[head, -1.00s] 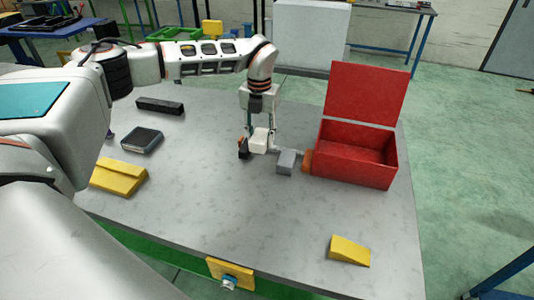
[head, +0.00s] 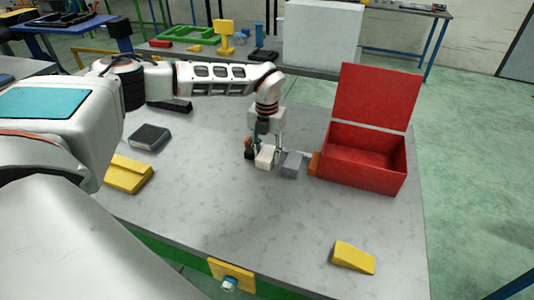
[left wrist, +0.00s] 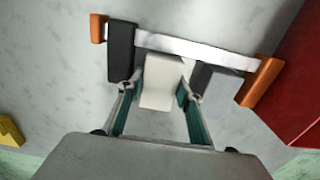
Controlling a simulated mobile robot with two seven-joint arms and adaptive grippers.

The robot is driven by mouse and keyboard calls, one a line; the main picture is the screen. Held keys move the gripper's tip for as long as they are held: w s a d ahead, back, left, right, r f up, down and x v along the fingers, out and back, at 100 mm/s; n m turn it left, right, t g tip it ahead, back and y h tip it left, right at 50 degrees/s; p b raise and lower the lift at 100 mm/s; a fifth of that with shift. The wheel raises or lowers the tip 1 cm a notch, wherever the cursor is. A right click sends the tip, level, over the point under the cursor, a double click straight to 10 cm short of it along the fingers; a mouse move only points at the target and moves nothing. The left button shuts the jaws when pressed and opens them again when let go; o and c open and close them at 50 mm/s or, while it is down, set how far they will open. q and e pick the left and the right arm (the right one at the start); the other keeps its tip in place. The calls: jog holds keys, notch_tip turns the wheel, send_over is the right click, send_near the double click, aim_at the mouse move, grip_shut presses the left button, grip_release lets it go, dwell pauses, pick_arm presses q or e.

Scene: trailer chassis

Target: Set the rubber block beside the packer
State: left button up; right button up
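My left gripper (head: 266,146) points down over the grey table and is shut on a cream-white block (head: 265,157), which I take to be the rubber block. In the left wrist view the block (left wrist: 163,82) sits between the teal finger pads. A black block (left wrist: 120,52) is on its left and a dark grey block (left wrist: 214,80) on its right. A white strip with orange ends (left wrist: 195,48) runs behind them. In the head view the grey block (head: 292,164) stands right of the held block. I cannot tell which piece is the packer, or whether the held block touches the table.
An open red box (head: 362,172) stands at the right. A yellow wedge (head: 354,257) lies near the front right. A yellow block (head: 129,174), a dark box (head: 149,137) and a black bar (head: 170,106) lie at the left. The table's front middle is clear.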

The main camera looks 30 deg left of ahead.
aim_at(267, 153)
pick_arm(q)
jog(key=o, duration=0.3)
jog(key=shift+o, duration=0.2)
jog(key=shift+r, duration=0.1)
notch_tip(267, 153, up, 12)
dwell(0.8)
